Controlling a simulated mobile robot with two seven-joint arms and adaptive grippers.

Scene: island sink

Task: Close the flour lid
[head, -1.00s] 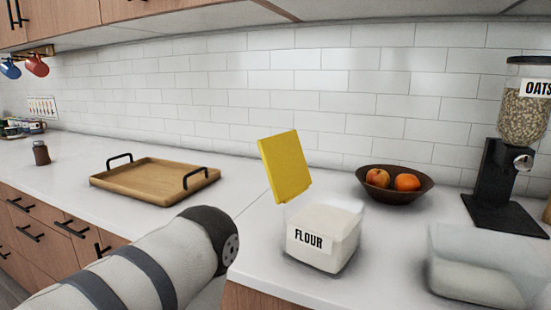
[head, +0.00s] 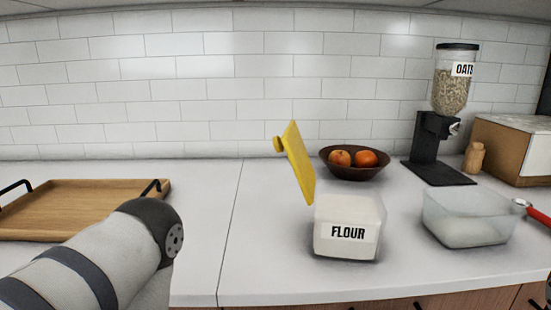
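The flour container (head: 347,228), a clear box with white contents and a "FLOUR" label, stands on the white counter. Its yellow lid (head: 299,165) is open. The lid stands up, leaning to the left, with its lower edge at the container's left rim and a round knob on its outer face. My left arm comes in from the lower left and ends in view at a dark joint, to the left of the container and apart from it. Neither of my grippers can be seen.
A second clear container (head: 467,219) stands to the right, with a red-handled utensil (head: 537,214) beside it. A fruit bowl (head: 353,163) and an oats dispenser (head: 440,140) are behind. A wooden tray (head: 80,205) lies at left. The counter between tray and flour is clear.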

